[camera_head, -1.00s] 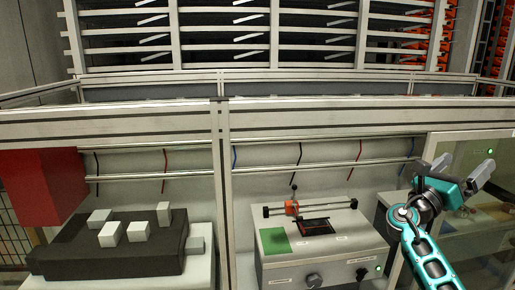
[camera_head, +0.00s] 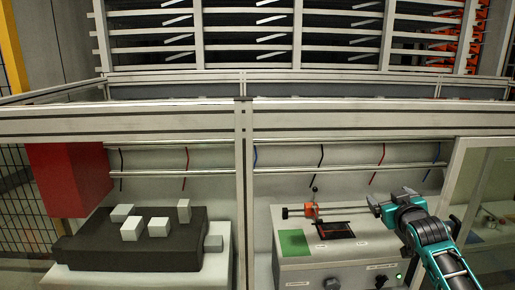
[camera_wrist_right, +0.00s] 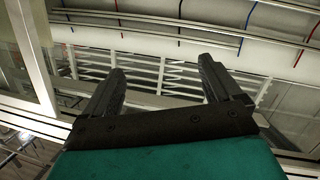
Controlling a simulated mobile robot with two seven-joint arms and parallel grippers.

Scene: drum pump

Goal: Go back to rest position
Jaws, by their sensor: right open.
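My right gripper (camera_head: 388,197) shows at the right of the head view, at the end of a teal and dark arm coming in from the lower right. It overlaps the right end of the pump machine's rail; I cannot tell the depth between them. In the right wrist view its two dark fingers (camera_wrist_right: 160,80) stand wide apart with nothing between them. My left gripper is in neither view.
A black block (camera_head: 95,252) bearing several white cubes and a red box (camera_head: 70,180) are left. Frame posts (camera_head: 244,190) and rails bound the bays.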

